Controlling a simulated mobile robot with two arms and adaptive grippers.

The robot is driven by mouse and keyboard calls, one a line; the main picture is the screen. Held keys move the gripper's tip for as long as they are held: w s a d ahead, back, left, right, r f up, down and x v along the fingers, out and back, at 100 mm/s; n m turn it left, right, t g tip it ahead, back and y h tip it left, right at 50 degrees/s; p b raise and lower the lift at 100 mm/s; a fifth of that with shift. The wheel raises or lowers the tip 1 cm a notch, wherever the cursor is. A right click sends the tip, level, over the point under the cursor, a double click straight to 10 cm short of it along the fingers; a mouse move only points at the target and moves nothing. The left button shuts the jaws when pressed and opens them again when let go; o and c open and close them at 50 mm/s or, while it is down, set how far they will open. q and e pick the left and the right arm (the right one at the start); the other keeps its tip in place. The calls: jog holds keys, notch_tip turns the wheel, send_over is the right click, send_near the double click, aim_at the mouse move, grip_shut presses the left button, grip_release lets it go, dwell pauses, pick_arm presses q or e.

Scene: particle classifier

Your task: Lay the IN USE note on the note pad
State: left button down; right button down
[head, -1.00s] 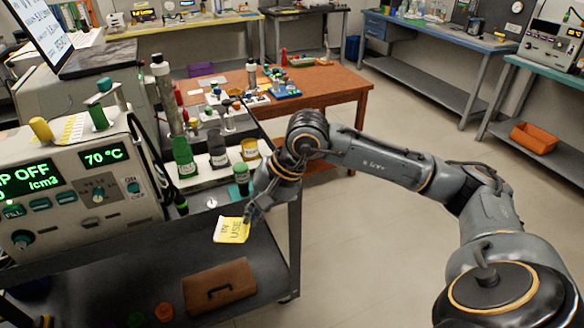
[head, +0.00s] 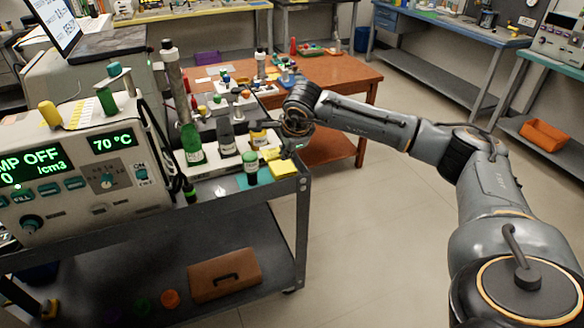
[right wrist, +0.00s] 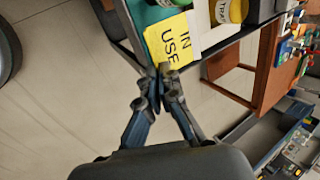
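The yellow IN USE note (right wrist: 167,42) shows large in the right wrist view, its lettering readable. My right gripper (right wrist: 163,68) has its fingertips together at the note's near edge. In the head view, the note appears as a small yellow piece (head: 270,154) beside my right wrist, above the cart's front right corner. A thicker yellow block, seemingly the note pad (head: 283,168), lies on that corner, just below and right of the note. I cannot tell whether note and pad touch. In the wrist view the pad is not distinct from the note. My left gripper is not in view.
The pad is by a teal mat (head: 232,186) on the dark cart top. The instrument (head: 80,165) stands left. Open floor (head: 400,240) lies right of the cart.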

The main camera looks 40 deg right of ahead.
jog(key=b, duration=0.4)
send_over(291, 171)
jog(key=s, duration=0.2)
notch_tip(291, 171, down, 6)
jog(key=shift+w+a+f, duration=0.15)
jog(key=shift+a+f, duration=0.05)
jog(key=shift+f, duration=0.25)
notch_tip(291, 171, down, 3)
jog(key=shift+f+b, duration=0.1)
jog(key=shift+b, duration=1.15)
jog(key=c, duration=1.8)
grip_release()
